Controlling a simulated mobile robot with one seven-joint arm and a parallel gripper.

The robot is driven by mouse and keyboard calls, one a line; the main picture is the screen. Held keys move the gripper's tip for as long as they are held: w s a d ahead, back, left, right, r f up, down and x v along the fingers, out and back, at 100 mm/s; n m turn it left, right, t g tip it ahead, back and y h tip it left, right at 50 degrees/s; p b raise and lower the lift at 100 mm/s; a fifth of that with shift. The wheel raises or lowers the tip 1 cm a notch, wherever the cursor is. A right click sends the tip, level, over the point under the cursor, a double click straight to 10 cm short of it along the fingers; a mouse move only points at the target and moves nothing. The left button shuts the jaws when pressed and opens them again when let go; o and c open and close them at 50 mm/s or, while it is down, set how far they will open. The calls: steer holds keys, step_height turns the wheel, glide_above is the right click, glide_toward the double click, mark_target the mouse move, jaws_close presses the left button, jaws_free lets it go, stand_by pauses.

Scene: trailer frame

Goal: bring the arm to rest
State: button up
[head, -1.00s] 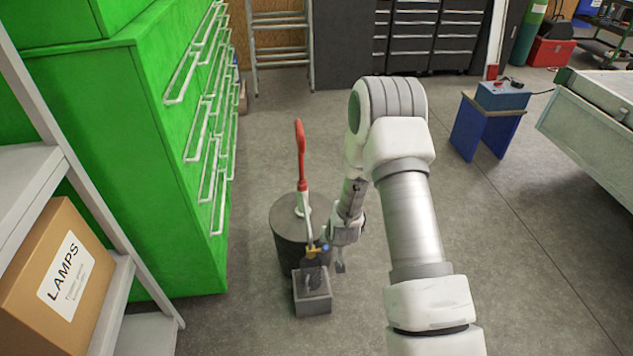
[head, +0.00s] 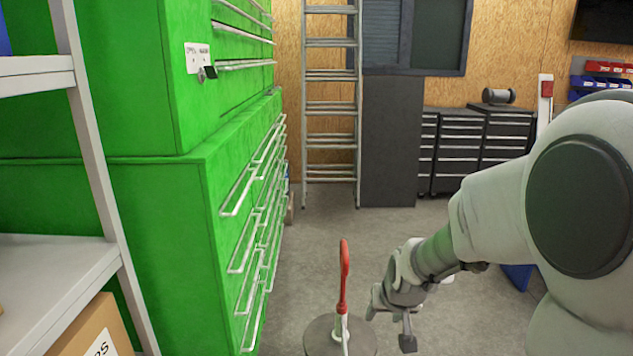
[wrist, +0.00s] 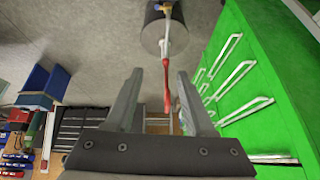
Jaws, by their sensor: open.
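My gripper (head: 389,322) is in the lower middle of the head view, at the end of my arm. It also shows in the wrist view (wrist: 160,95), with its two fingers apart and nothing held between them. Left of it in the head view stands a red-topped upright handle (head: 344,275) on a dark round drum (head: 322,340). The handle (wrist: 168,85) and drum (wrist: 152,32) also show in the wrist view, beyond the fingers. I cannot tell how far the gripper is from the handle, but they look apart. The drum's lower part is cut off in the head view.
A green drawer cabinet (head: 165,230) with metal handles stands on the left. A ladder (head: 331,110) and dark drawer units (head: 470,150) stand at the back. Open floor (head: 400,225) lies between.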

steer(key=s+r, duration=0.7)
steer(key=s, duration=0.5)
steer(key=s+r, duration=0.7)
steer(key=s, duration=0.5)
step_height(320, 180, up, 16)
steer(key=w+p, duration=0.1)
steer(key=p, duration=1.5)
steer(key=shift+d+n, duration=0.25)
steer(key=shift+n, duration=0.15)
